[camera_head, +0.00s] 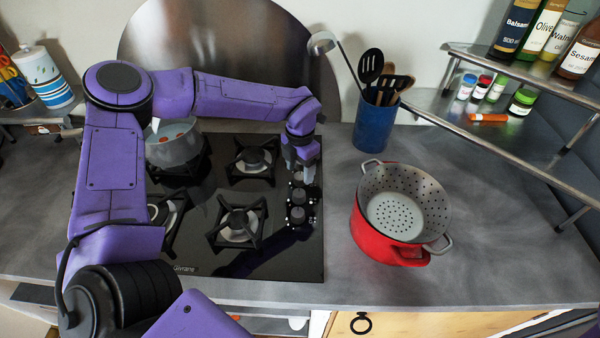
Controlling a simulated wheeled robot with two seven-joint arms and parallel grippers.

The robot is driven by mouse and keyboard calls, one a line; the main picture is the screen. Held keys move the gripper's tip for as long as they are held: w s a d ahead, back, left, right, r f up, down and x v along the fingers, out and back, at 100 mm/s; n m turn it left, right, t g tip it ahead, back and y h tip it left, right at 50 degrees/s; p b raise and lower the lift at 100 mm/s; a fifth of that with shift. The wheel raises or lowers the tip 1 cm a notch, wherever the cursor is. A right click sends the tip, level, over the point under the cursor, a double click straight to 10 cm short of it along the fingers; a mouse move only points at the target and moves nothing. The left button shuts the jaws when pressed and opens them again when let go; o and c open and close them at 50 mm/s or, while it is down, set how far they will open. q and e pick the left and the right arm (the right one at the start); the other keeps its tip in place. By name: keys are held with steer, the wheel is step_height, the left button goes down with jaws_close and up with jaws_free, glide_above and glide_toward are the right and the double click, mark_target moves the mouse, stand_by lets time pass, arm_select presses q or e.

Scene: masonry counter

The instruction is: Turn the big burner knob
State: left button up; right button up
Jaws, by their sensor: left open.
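A black glass hob (290,258) is set in the grey counter. Its burner knobs (298,195) form a short column along its right side, and the upper end of that column is partly hidden by my gripper. I cannot tell which knob belongs to the big burner. My left gripper (301,174) is open, pointing down just above the upper knobs. Its fingers are small in view, and I cannot tell whether they touch a knob. My right gripper is not in view.
A grey pot (174,148) stands on the back left burner. A red pot (385,240) holding a metal colander (432,190) stands right of the hob. Behind it is a blue utensil holder (375,125). A metal shelf (500,135) with jars is at right. The front right counter is clear.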

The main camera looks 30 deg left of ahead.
mark_target(300, 175)
arm_select(q)
step_height(300, 175, up, 9)
steer(key=b, duration=0.1)
steer(key=shift+b, duration=0.3)
steer(key=shift+f, duration=0.15)
